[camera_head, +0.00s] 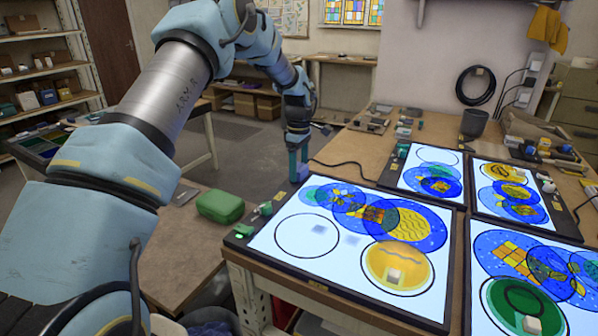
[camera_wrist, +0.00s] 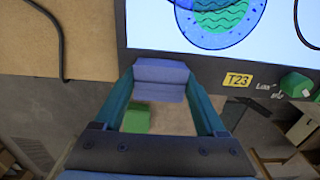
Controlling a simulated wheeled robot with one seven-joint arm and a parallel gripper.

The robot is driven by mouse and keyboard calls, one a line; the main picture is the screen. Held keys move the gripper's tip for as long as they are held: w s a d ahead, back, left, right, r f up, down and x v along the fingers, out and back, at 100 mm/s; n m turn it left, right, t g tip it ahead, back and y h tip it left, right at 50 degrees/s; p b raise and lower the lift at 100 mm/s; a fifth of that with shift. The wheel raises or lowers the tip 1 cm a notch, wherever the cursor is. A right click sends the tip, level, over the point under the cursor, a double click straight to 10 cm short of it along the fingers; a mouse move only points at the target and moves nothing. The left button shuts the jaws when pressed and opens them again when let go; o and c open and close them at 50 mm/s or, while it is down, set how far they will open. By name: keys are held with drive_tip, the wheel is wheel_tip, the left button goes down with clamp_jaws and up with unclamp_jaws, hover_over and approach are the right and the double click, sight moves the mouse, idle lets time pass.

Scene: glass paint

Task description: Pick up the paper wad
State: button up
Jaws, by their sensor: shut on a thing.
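A blue-lavender folded wad (camera_wrist: 160,82), which looks like the paper wad, sits between the two fingertips of my gripper (camera_wrist: 163,95) in the wrist view. My gripper is shut on it. In the head view my gripper (camera_head: 298,160) is at the far left corner of the nearest light table, with the blue wad (camera_head: 303,173) at its tips. The wad is beside the table's dark frame in the wrist view; I cannot tell whether it touches it.
The near light table (camera_head: 345,285) bears round coloured glass designs. More lit panels stand behind and to the right. A green case (camera_head: 220,206) lies on a lower wooden top at left. A yellow T23 label (camera_wrist: 238,80) and green pieces (camera_wrist: 297,85) are on the frame.

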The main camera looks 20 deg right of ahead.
sight(299, 167)
wheel_tip(299, 167, up, 10)
drive_tip(key=b, duration=0.3)
drive_tip(key=o, duration=0.9)
drive_tip(key=c, duration=0.6)
drive_tip(key=shift+c, duration=0.2)
